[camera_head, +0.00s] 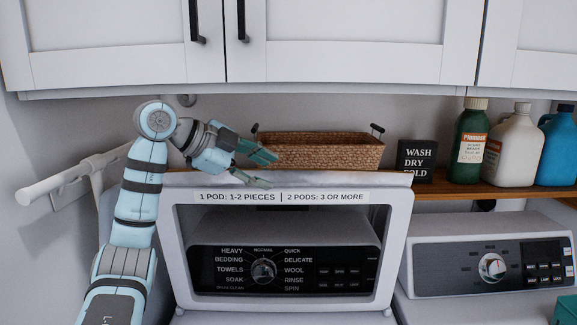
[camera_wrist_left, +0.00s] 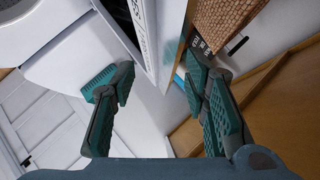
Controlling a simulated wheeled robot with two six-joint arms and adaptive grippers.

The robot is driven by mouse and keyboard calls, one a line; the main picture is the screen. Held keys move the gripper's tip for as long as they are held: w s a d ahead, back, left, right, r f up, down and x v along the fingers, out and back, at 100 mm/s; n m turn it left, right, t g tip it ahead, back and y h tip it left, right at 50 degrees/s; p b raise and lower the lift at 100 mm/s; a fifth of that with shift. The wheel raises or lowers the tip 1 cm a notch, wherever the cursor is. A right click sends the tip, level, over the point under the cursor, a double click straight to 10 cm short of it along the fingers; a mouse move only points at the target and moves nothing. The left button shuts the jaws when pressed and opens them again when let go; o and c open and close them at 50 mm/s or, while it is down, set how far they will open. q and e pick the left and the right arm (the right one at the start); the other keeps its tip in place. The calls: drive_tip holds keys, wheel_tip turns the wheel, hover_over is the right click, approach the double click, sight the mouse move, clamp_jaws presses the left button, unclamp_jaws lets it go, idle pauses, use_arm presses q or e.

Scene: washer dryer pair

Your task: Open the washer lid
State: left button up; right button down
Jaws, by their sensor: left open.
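The washer's white lid (camera_head: 397,235) stands raised, roughly upright, in the head view. The black control panel and dial (camera_head: 264,271) show through its window. A label strip (camera_head: 282,197) runs along its upper edge. My left gripper (camera_head: 268,168) is open at the lid's top edge, left of centre. In the left wrist view the open fingers (camera_wrist_left: 158,92) lie to either side of the lid's white edge (camera_wrist_left: 152,45). I cannot tell whether a finger touches it. My right gripper is in neither view.
A wicker basket (camera_head: 320,152) sits behind the lid, close to my left gripper. A black sign (camera_head: 416,160) and several bottles (camera_head: 468,140) stand on the wooden shelf (camera_head: 480,190). White cabinets (camera_head: 340,60) hang above. The dryer (camera_head: 425,262) stands at right.

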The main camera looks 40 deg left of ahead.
sight(288, 176)
use_arm(q)
drive_tip(key=x, duration=0.4)
drive_tip(key=r+x, duration=0.1)
drive_tip(key=shift+w+d+f+p, duration=0.25)
drive_tip(key=shift+w+p, duration=0.1)
drive_tip(key=shift+w, duration=0.25)
drive_tip(key=shift+w+f, duration=0.3)
drive_tip(key=shift+w, duration=0.1)
drive_tip(key=shift+s+d+r, duration=0.1)
drive_tip(key=shift+s, duration=0.1)
clamp_jaws()
